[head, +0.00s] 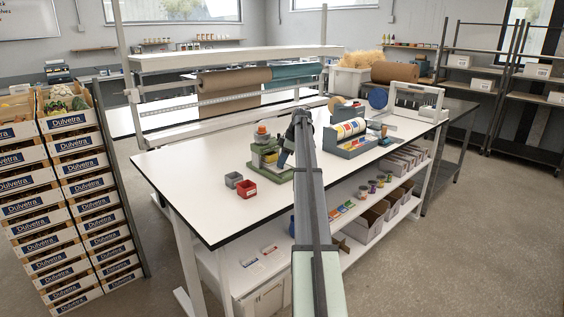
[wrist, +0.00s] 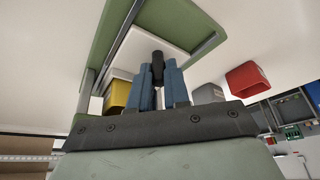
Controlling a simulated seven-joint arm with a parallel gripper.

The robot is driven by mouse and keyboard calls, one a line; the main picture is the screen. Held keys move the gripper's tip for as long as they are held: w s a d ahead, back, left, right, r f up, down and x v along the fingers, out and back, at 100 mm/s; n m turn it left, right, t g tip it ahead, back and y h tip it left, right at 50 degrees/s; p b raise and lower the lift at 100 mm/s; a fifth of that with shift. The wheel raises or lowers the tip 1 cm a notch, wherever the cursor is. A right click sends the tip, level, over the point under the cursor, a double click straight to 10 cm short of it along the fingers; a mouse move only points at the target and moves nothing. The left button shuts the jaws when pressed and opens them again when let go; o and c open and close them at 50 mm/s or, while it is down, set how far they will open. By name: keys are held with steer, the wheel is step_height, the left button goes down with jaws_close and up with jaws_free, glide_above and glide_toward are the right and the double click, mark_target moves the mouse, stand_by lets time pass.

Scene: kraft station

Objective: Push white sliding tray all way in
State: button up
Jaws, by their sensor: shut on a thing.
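The white sliding tray (wrist: 137,48) shows in the wrist view as a pale slab within a green frame (wrist: 183,14) with a grey rail along one side. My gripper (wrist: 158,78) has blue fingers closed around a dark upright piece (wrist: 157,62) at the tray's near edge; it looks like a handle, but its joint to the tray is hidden. In the head view the green machine (head: 271,176) stands on the white table, with an orange top part. My gripper (head: 283,160) is at its right side, and my arm partly covers it. The tray cannot be made out clearly there.
A yellow container (wrist: 115,95) is close to my fingers. A label-roll dispenser (head: 350,138) stands to the right. The table's left part is clear.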

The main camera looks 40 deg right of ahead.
jaws_close()
steer(key=shift+w, duration=0.1)
steer(key=shift+w, duration=0.6)
steer(key=o, duration=0.6)
jaws_free()
steer(key=shift+r, duration=0.1)
steer(key=v, duration=1.3)
steer(key=shift+r, duration=0.35)
steer(key=shift+s+d, duration=0.1)
steer(key=shift+d, duration=0.05)
